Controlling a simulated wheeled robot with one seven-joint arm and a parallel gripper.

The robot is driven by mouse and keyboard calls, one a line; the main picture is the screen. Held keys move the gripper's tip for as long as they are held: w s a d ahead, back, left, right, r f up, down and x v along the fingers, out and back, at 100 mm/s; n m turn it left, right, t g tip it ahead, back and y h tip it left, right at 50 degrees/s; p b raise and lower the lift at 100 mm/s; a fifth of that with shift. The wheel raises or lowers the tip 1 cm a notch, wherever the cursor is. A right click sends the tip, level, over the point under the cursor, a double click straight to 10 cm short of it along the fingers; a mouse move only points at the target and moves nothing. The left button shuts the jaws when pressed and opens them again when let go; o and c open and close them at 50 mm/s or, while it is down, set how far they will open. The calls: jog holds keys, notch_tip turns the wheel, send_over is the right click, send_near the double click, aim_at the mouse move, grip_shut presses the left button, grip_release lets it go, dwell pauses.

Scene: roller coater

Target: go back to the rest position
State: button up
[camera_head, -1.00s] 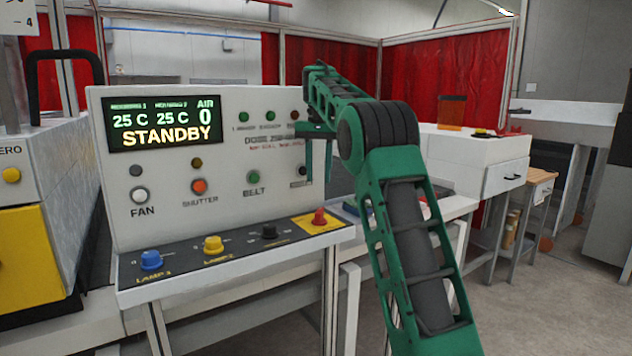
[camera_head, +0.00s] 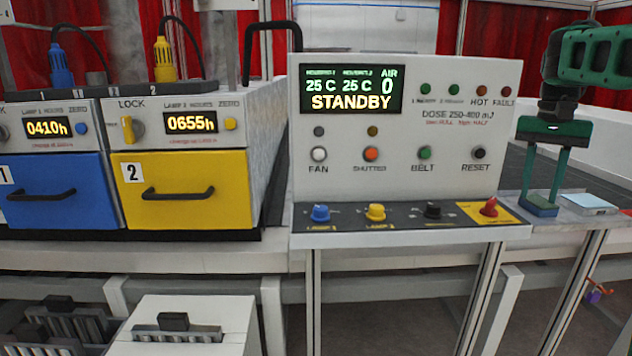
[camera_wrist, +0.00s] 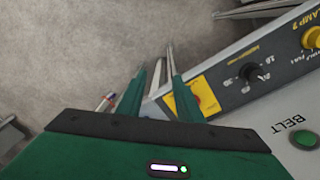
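My gripper (camera_head: 540,200) is at the right side of the head view, pointing down beside the right edge of the control panel (camera_head: 405,130). Its two green fingers are apart. In the wrist view the fingers of my gripper (camera_wrist: 155,95) are also spread, with nothing held between them. The floor and a metal frame rail show past them. The panel display (camera_head: 351,90) reads STANDBY. The red knob (camera_head: 489,208) on the yellow patch is close to the fingers; it also shows in the wrist view, partly hidden by the right finger.
A blue drawer (camera_head: 55,190) and a yellow drawer (camera_head: 190,190) stand at left. A white box (camera_head: 190,325) is low in front. Frame legs stand below the panel.

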jog(key=s+a+f, duration=0.2)
jog(key=s+f, duration=0.4)
jog(key=s, duration=0.4)
jog(key=s+a+f+n, duration=0.1)
jog(key=s+a+f, duration=0.2)
jog(key=s+f, duration=0.4)
jog(key=s+a+f, duration=0.3)
jog(key=s+f, duration=0.3)
jog(key=s, duration=0.9)
jog(key=shift+s+f+n+y, duration=0.2)
jog(key=shift+s+n+y, duration=0.05)
jog(key=shift+n+y, duration=0.15)
jog(key=shift+w+f, duration=0.2)
jog(key=shift+w, duration=0.45)
